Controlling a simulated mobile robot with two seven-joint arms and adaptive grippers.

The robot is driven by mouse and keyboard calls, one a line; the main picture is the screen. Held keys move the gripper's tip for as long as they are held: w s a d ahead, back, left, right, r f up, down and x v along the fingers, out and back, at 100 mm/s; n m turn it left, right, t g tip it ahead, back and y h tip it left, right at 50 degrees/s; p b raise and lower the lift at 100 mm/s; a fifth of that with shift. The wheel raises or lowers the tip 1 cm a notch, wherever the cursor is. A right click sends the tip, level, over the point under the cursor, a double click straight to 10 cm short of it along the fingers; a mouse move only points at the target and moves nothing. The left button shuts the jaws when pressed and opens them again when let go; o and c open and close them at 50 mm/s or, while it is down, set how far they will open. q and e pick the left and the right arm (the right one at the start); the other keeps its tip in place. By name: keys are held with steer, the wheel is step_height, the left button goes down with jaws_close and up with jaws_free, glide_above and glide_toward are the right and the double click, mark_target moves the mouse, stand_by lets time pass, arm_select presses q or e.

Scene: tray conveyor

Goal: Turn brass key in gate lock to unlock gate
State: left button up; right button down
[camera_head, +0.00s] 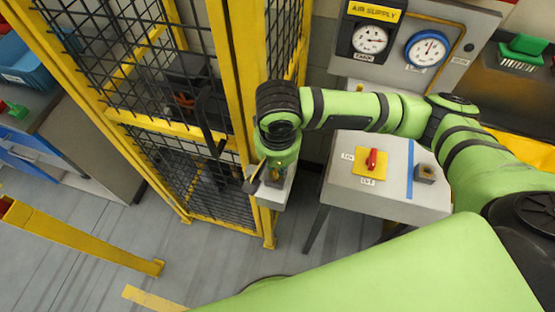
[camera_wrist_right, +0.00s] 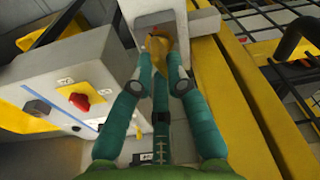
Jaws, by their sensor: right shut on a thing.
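The brass key (camera_wrist_right: 157,46) sits at the face of the pale gate lock box (camera_wrist_right: 202,30) in the wrist view. My right gripper (camera_wrist_right: 159,66) is shut on the key, with one teal finger on each side of it. The fingers hide part of the key, and I cannot tell its exact turn angle. In the head view my right gripper (camera_head: 266,178) is at the lock box (camera_head: 274,198) beside the yellow-framed mesh gate (camera_head: 240,75). The gate appears closed. My left gripper is in neither view.
A grey panel with a red switch (camera_head: 372,160) stands right of the lock, below the air supply gauges (camera_head: 370,39). A yellow rail (camera_head: 80,240) is at the lower left. Grey floor (camera_head: 90,225) is open in front of the gate.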

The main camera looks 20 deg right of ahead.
steer(key=shift+m, duration=0.4)
steer(key=m, duration=0.3)
steer(key=shift+s+a, duration=0.1)
steer(key=c, duration=1.2)
jaws_free()
steer(key=shift+o, duration=0.2)
